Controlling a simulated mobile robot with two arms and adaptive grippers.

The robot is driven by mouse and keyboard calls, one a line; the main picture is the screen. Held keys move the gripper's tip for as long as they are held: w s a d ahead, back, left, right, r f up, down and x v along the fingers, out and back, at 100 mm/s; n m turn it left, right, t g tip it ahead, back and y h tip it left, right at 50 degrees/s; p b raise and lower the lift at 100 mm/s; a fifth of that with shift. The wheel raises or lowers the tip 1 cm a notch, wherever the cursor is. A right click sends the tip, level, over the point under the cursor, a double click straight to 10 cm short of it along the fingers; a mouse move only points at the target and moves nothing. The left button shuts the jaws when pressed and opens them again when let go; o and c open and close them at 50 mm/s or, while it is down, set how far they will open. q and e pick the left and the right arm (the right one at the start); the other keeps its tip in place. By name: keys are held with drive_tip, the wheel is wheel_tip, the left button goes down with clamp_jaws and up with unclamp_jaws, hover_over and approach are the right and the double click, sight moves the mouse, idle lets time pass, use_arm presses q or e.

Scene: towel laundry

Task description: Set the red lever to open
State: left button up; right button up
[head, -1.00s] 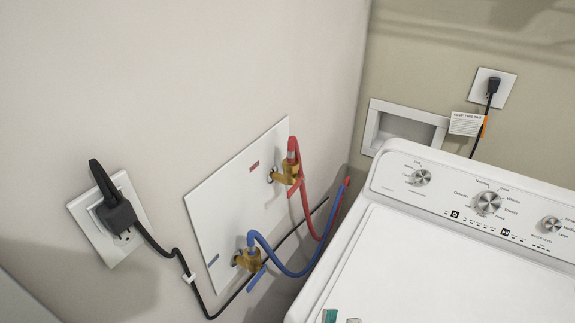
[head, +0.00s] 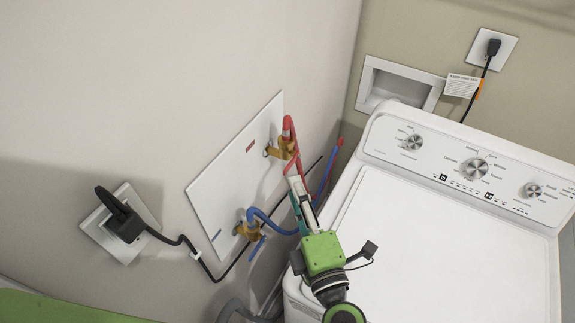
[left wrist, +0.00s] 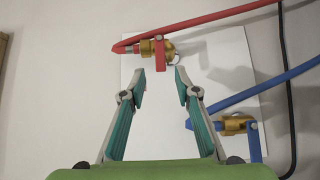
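The red lever (head: 289,167) sits on the upper brass valve (head: 282,148), which has the red hose on it. In the left wrist view the red lever (left wrist: 160,56) points down from the valve, just beyond and between the fingertips. My left gripper (head: 294,180) is just below the red lever in the head view. In the left wrist view its teal-padded fingers (left wrist: 158,76) are open, with nothing between them. Contact with the lever cannot be made out. My right gripper is not in view.
The lower brass valve (head: 246,230) has a blue hose and a blue lever (head: 257,249), close beside my left gripper. Both valves are on a white wall plate (head: 222,190). A white washer (head: 430,220) stands to the right. A black plug and cord (head: 122,225) are at left.

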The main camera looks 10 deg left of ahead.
sight(288, 170)
use_arm(q)
drive_tip(key=x, duration=0.7)
drive_tip(key=shift+w+a+f, duration=0.1)
drive_tip(key=shift+w+a, duration=0.05)
drive_tip(key=shift+w, duration=0.2)
clamp_jaws()
